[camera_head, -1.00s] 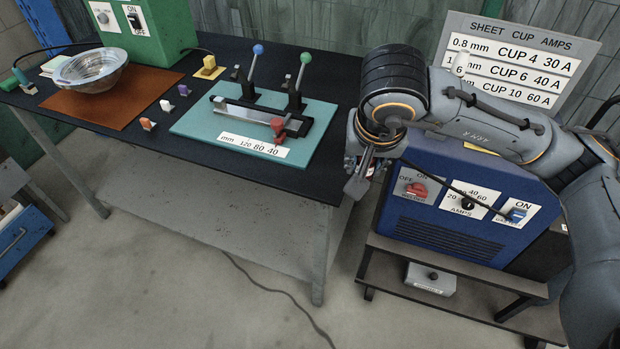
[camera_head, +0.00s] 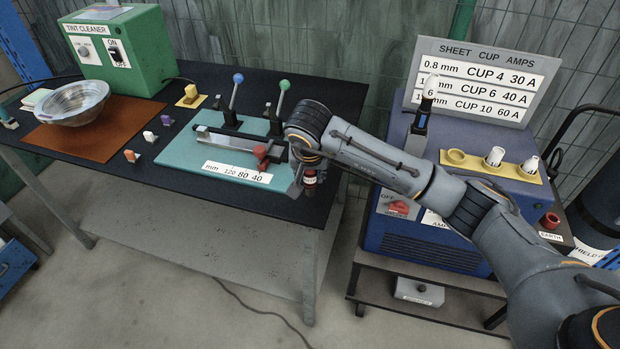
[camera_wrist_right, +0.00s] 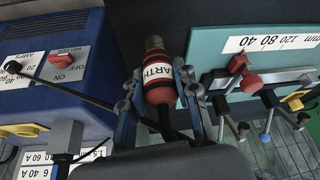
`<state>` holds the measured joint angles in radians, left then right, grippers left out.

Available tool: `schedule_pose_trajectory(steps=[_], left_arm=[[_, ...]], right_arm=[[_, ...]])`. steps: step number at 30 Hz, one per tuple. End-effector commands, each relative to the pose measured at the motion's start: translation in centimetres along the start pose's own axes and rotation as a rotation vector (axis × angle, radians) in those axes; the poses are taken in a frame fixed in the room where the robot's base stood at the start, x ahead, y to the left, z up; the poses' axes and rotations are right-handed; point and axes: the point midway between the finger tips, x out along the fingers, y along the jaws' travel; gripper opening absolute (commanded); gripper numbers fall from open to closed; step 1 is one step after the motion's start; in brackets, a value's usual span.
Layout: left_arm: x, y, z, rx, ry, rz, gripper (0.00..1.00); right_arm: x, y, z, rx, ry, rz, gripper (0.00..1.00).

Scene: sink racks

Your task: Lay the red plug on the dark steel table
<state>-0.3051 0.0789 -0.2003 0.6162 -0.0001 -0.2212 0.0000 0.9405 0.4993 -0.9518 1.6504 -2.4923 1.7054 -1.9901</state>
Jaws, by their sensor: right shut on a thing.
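The red plug (camera_wrist_right: 158,72) has a white band reading "ARTH" and black stripes. My right gripper (camera_wrist_right: 158,100) is shut on it, one finger on each side, in the right wrist view. In the head view the plug (camera_head: 310,179) hangs below my right gripper (camera_head: 300,180), partly hidden by it, at the right end of the dark steel table (camera_head: 328,96). I cannot tell whether the plug touches the tabletop. The table also shows beyond the plug in the wrist view (camera_wrist_right: 150,18). My left gripper is not in view.
A teal jig board (camera_head: 185,150) with a red clamp knob (camera_head: 261,151) and two levers lies left of the gripper. A blue welder (camera_head: 420,240) stands close on the right, with a gap between it and the table. Small blocks and a bowl (camera_head: 75,103) are farther left.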

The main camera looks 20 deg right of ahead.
Motion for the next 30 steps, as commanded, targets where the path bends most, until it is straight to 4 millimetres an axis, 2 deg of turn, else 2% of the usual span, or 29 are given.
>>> schedule_pose_trajectory(steps=[1,4,17,18,20,21,30], left_arm=[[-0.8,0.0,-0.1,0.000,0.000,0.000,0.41],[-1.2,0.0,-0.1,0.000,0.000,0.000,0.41],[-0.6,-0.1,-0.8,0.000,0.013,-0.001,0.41],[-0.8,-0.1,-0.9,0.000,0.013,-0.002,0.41],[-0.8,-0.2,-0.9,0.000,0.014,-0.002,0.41],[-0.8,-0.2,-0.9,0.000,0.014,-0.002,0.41],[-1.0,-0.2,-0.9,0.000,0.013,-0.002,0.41]], right_arm=[[0.5,0.0,0.5,-0.001,-0.008,0.000,0.00],[1.6,0.0,0.9,-0.001,-0.006,-0.001,0.00],[2.5,0.0,1.2,-0.001,-0.001,-0.001,0.00],[2.3,0.0,1.2,-0.001,-0.002,-0.001,0.38],[2.3,0.0,1.2,-0.001,-0.003,-0.001,0.51],[2.3,0.0,1.2,-0.001,-0.003,-0.001,0.53],[2.1,0.0,1.1,-0.001,-0.003,-0.001,0.53]])
